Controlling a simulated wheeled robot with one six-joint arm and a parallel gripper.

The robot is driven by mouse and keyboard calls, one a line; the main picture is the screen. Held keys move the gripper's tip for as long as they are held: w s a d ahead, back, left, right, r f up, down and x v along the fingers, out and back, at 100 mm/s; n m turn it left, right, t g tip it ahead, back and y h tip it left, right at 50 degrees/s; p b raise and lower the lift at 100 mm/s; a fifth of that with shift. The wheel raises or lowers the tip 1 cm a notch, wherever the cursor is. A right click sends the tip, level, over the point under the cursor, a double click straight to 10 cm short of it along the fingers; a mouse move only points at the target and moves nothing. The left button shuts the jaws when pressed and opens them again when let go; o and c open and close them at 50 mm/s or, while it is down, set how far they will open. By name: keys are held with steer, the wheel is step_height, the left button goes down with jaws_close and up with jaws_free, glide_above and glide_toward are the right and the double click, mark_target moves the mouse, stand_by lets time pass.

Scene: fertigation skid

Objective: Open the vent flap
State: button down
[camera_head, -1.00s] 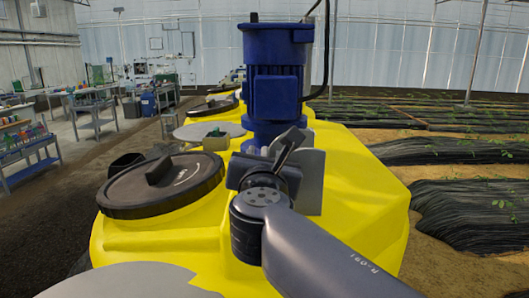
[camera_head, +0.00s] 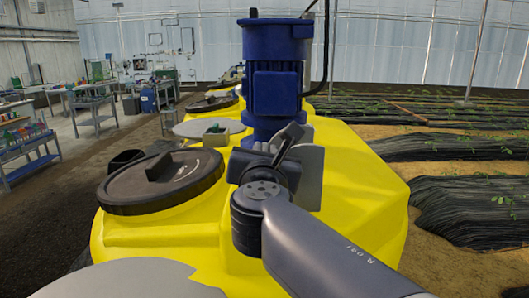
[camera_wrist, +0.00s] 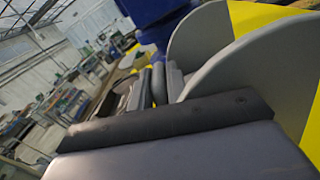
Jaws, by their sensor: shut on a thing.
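The vent flap appears to be the grey plate (camera_head: 311,178) standing upright on the yellow tank, just behind my gripper, in the head view. In the wrist view, two grey rounded plates (camera_wrist: 240,72) stand side by side at the right; I cannot tell which one is the flap. My gripper (camera_head: 287,142) is at the flap, in front of the blue motor. In the wrist view its fingers (camera_wrist: 158,84) are close together against the left edge of the nearer plate. It is shut on the flap, but the contact is partly hidden by the fingers and wrist.
The yellow tank (camera_head: 160,240) fills the foreground. A black round lid (camera_head: 160,182) lies on its left, and a blue motor (camera_head: 275,85) stands upright behind my gripper. More tanks continue behind. Benches are at the left, black-covered plant beds at the right.

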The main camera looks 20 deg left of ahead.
steer(key=shift+r, duration=0.1)
steer(key=m, duration=0.1)
steer(key=d+r+m+b, duration=0.1)
steer(key=m, duration=0.1)
steer(key=d+r+m+b, duration=0.1)
steer(key=m, duration=0.1)
steer(key=shift+w+d+r, duration=0.2)
steer(key=shift+w, duration=0.1)
steer(key=m, duration=0.1)
steer(key=d+r+m+b, duration=0.1)
steer(key=d+m, duration=0.1)
steer(key=shift+w+d+r+m, duration=0.15)
steer(key=shift+w+m, duration=0.1)
steer(key=shift+m, duration=0.15)
steer(key=w+d+m+b, duration=0.1)
steer(key=d+m+b, duration=0.3)
steer(key=m, duration=0.5)
steer(key=shift+w+d+f+m+b, duration=0.2)
steer(key=shift+w+d+m+b, duration=0.15)
steer(key=shift+d, duration=1.05)
